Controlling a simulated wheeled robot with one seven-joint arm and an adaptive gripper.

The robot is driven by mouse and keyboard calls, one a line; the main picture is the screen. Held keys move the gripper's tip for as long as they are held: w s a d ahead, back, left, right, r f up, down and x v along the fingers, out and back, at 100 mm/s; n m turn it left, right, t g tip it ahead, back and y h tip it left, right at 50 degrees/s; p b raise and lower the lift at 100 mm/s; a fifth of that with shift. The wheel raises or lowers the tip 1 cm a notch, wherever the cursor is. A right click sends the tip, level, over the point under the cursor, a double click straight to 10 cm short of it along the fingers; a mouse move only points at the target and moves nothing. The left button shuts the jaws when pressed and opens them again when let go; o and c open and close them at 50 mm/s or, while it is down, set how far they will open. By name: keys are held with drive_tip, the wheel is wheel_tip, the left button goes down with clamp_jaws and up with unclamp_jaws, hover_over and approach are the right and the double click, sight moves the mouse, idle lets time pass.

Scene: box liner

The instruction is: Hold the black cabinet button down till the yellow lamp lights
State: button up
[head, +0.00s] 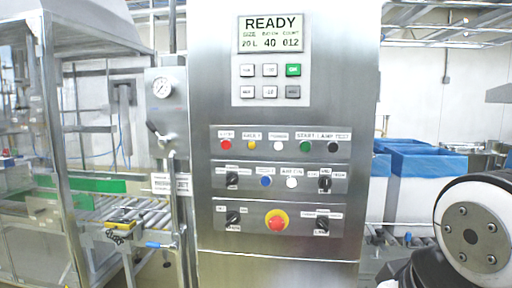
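The black button (333,147) is at the right end of the upper row on the steel cabinet (290,200), under a label that seems to read "LAMP TEST". Nothing touches it. The yellow lamp (251,145) is second from the left in the same row; I cannot clearly tell whether it is lit. Part of my arm shows at the lower right, apart from the cabinet. My gripper's fingers are not in view.
The row also has a red (226,145), a white (278,146) and a green (306,147) round element. Below are knobs, a blue button (266,182) and a red emergency stop (277,222). The display (271,34) reads READY. Blue-lined boxes (425,160) stand behind on the right.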

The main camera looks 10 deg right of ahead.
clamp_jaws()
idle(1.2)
